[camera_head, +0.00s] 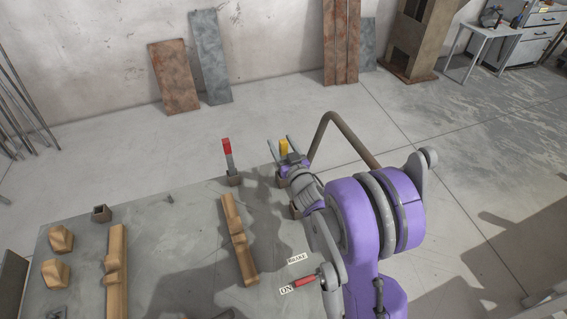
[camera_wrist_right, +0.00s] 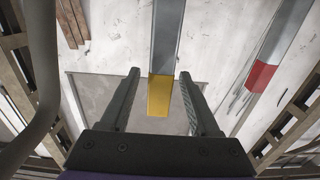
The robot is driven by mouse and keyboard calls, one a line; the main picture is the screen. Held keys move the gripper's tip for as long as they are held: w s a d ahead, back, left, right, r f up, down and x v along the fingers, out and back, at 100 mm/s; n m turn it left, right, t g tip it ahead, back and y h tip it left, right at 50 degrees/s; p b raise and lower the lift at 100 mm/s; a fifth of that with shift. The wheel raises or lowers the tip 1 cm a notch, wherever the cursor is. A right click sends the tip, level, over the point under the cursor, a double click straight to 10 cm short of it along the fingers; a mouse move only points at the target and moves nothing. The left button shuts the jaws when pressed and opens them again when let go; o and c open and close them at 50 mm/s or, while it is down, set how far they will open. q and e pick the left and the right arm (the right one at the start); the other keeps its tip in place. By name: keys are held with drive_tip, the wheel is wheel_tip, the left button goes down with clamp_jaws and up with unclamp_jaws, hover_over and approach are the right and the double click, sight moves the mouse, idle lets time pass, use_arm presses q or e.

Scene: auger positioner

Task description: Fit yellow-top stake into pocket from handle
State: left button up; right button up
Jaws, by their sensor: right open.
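The yellow-top stake (camera_head: 283,146) stands at the far edge of the table, its lower part hidden behind my right gripper (camera_head: 281,141). In the right wrist view its yellow end (camera_wrist_right: 160,96) lies between the two open fingers of the gripper (camera_wrist_right: 159,75), with a visible gap on each side. Its grey shaft (camera_wrist_right: 167,35) runs on past the fingertips. A small brown square pocket (camera_head: 101,213), which looks empty, sits at the table's left. I cannot tell which part is the handle the task names. My left gripper is not in view.
A red-top stake (camera_head: 227,148) stands upright in a brown holder left of my gripper; it also shows in the wrist view (camera_wrist_right: 262,76). Wooden bars (camera_head: 239,240) and blocks (camera_head: 57,239) lie on the table (camera_head: 180,255). A red lever (camera_head: 304,281) is beside an "ON" label.

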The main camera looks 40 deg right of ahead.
drive_tip(key=shift+x, duration=0.85)
clamp_jaws()
idle(0.8)
